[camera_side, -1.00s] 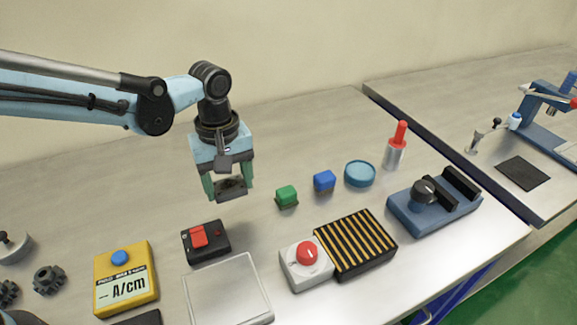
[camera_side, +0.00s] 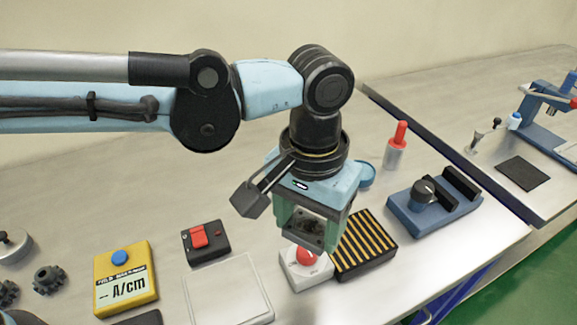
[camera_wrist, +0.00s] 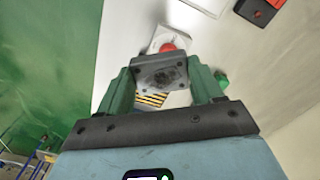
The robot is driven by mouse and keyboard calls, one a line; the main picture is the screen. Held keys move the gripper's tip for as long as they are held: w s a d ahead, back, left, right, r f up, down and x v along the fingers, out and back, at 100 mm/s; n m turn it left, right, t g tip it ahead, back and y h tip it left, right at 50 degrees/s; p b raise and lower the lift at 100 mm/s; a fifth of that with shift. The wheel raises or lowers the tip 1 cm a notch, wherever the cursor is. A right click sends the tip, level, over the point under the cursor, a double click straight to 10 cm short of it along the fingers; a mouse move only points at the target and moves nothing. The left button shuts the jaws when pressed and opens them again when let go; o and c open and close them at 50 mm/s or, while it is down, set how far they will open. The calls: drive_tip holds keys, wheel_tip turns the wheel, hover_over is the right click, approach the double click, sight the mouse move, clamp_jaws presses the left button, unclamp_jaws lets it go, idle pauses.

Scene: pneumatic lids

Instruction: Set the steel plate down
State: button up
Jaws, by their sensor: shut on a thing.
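My gripper (camera_side: 308,228) is shut on the steel plate, a small grey square plate with corner holes (camera_side: 306,228), held between its green fingers. In the side view the plate is in the air, in front of the white box with the red knob and the striped block. In the wrist view the plate (camera_wrist: 160,75) is between the two fingers (camera_wrist: 163,84), with the red knob and yellow-black stripes showing behind it. The part of the bench directly below the plate is partly hidden by the gripper.
A white box with a red knob (camera_side: 303,268), a black-yellow striped block (camera_side: 364,246) and a blue fixture with a black knob (camera_side: 433,203) stand nearby. A pale square panel (camera_side: 228,290), a black box with a red switch (camera_side: 204,242) and a yellow meter (camera_side: 125,276) are to the left.

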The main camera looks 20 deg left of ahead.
drive_tip(key=s+d+m, duration=0.4)
drive_tip(key=d+m, duration=0.2)
drive_tip(key=d, duration=0.1)
approach(354, 243)
drive_tip(key=shift+s+a+f+m, duration=0.15)
drive_tip(key=shift+s+a+f, duration=0.15)
drive_tip(key=shift+a+f, duration=0.3)
drive_tip(key=shift+s+a+f+m, duration=0.15)
drive_tip(key=shift+s+a+f, duration=0.1)
drive_tip(key=shift+a+f, duration=0.35)
drive_tip(key=shift+f, duration=2)
drive_tip(key=shift+f, duration=0.15)
drive_tip(key=o, duration=1.3)
drive_tip(key=shift+o, duration=0.2)
